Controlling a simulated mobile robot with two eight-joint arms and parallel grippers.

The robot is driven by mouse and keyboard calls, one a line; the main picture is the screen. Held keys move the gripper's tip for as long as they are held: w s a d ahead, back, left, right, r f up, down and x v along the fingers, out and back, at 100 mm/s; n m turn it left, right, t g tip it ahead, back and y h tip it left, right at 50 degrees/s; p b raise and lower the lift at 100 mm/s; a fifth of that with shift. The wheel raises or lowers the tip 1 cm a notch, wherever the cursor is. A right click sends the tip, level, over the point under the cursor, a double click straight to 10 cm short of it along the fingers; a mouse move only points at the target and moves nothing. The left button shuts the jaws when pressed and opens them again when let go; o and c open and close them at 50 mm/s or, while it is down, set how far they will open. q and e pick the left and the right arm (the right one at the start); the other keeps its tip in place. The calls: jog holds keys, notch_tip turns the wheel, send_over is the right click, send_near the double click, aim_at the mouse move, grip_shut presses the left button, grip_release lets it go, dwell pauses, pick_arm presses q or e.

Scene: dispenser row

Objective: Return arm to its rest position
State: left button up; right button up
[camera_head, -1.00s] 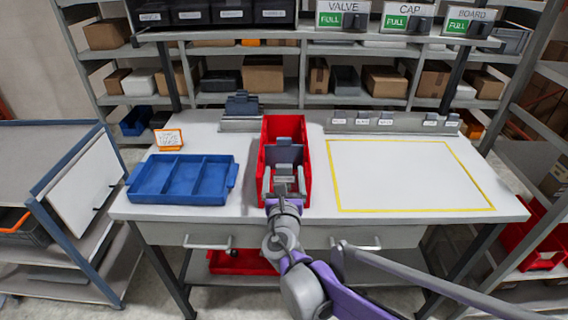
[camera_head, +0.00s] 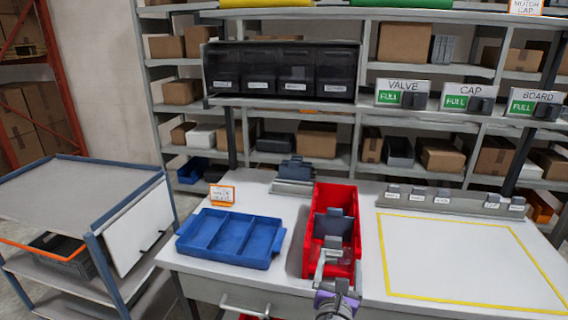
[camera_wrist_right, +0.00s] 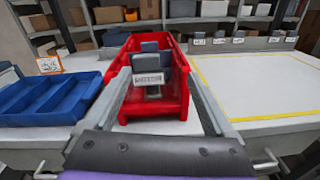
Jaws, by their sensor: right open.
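My right gripper (camera_head: 335,265) is at the near end of the red bin (camera_head: 308,240) on the white worktable. Its fingers are spread apart with nothing between their tips. In the right wrist view the gripper (camera_wrist_right: 160,88) faces the red bin (camera_wrist_right: 182,98), one finger on each side of the picture. A grey-blue part (camera_wrist_right: 150,48) with a pale label stands inside the bin. I cannot tell whether the fingers touch the bin. My left gripper is not in view.
A blue three-compartment tray (camera_head: 231,237) lies left of the bin. A yellow-outlined area (camera_head: 460,262) on the right is empty. Grey label holders (camera_head: 450,203) line the back edge. Dispensers marked FULL (camera_head: 402,95) hang above. A grey cart (camera_head: 75,205) stands at the left.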

jog(key=s+d+f+m+g+h+p, duration=0.1)
jog(key=s+d+f+m+g, duration=0.25)
jog(key=s+m, duration=0.35)
jog(key=s+d+f+m+g+p, duration=0.25)
jog(key=s+d+m, duration=0.2)
jog(key=m, duration=0.45)
jog(key=s+a+f+m+g+y+p, duration=0.1)
jog(key=s+a+f+m+g+y, duration=0.1)
jog(key=s+m, duration=0.4)
jog(key=s+a+f+m+g+y+p, duration=0.1)
jog(key=s+a+f+m+g+y, duration=0.2)
jog(key=s+m, duration=0.3)
jog(key=a+m+y, duration=0.1)
jog(key=m, duration=0.1)
jog(key=shift+s+a+f+m, duration=0.15)
jog(key=shift+s+f+m, duration=0.15)
jog(key=shift+s+m, duration=0.1)
